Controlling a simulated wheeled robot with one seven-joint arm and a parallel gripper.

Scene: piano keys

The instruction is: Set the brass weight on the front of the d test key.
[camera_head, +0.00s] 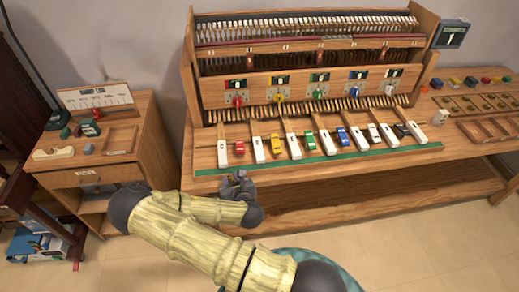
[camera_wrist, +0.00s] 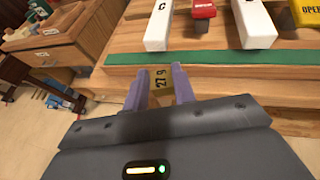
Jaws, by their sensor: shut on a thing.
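My gripper (camera_head: 238,177) is at the front edge of the piano bench, low and in front of the leftmost keys. In the wrist view its two purple fingers (camera_wrist: 160,82) are shut on the brass weight (camera_wrist: 162,88), a tan block marked "27 g". The weight is hard to make out in the head view. The white key marked C (camera_wrist: 157,25) is ahead; it is leftmost in the head view (camera_head: 222,153). Past a red block, the second white key (camera_wrist: 253,22) is right of the weight; it also shows in the head view (camera_head: 258,150). Its letter is not readable.
Red (camera_head: 239,148), yellow (camera_head: 275,142), green and blue blocks sit between the white keys. A green strip (camera_wrist: 205,57) runs along the key fronts. A wooden cabinet (camera_head: 95,160) stands at the left. Trays of small parts lie at the right.

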